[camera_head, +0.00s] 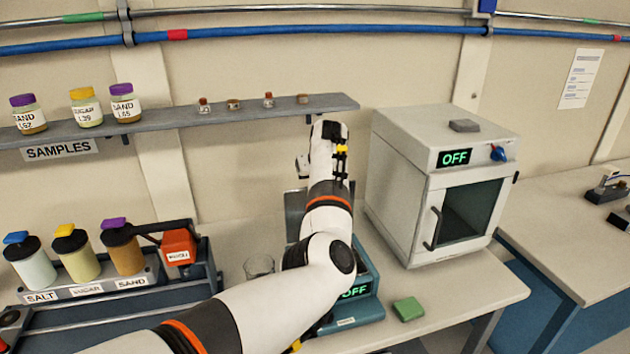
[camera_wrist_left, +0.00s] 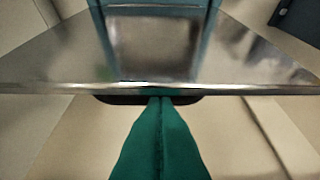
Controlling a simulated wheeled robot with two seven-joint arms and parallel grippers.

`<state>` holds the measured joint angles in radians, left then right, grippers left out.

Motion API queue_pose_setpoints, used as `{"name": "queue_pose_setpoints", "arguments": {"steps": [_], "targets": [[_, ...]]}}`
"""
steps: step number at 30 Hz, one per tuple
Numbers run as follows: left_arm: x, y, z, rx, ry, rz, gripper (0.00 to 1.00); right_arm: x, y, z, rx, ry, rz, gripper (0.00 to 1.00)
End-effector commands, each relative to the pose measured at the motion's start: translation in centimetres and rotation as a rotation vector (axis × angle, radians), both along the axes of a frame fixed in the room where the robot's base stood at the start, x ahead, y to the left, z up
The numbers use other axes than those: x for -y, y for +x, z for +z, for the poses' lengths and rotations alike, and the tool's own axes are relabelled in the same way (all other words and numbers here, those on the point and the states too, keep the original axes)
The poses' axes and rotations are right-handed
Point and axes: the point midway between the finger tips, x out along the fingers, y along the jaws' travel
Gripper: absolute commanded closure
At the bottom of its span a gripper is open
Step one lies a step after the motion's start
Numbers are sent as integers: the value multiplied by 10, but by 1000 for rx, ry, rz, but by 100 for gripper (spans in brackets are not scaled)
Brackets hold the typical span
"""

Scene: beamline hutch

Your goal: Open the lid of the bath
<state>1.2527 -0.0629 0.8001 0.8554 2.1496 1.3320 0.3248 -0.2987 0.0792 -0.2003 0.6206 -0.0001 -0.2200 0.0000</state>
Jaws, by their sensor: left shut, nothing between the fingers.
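The bath (camera_head: 368,290) is a teal box on the bench with a green "OFF" display, largely hidden behind my left arm in the head view. A grey metal panel, seemingly its lid (camera_head: 295,203), stands raised at the back of the bath, partly covered by the arm. In the left wrist view the shiny metal lid (camera_wrist_left: 60,60) spans the picture, its straight edge across the middle. My left gripper (camera_wrist_left: 160,100) is shut and empty, its green fingertips at that edge; whether they touch is unclear. The head view hides these fingers. My right gripper is not in view.
A white oven (camera_head: 400,180) marked "OFF" stands right of the bath. A green block (camera_head: 408,309) lies at the bench front. A glass beaker (camera_head: 259,266) and a rack of jars (camera_head: 110,290) are to the left. A shelf (camera_head: 180,117) runs behind.

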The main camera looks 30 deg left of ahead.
Motion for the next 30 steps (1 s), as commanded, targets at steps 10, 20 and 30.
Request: {"name": "queue_pose_setpoints", "arguments": {"steps": [10,20,30], "targets": [[5,1,34,5,0,0,100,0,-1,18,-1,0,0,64],[12,-2,90,2,-1,3,100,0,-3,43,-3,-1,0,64],[11,-3,98,0,7,8,100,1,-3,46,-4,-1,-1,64]]}}
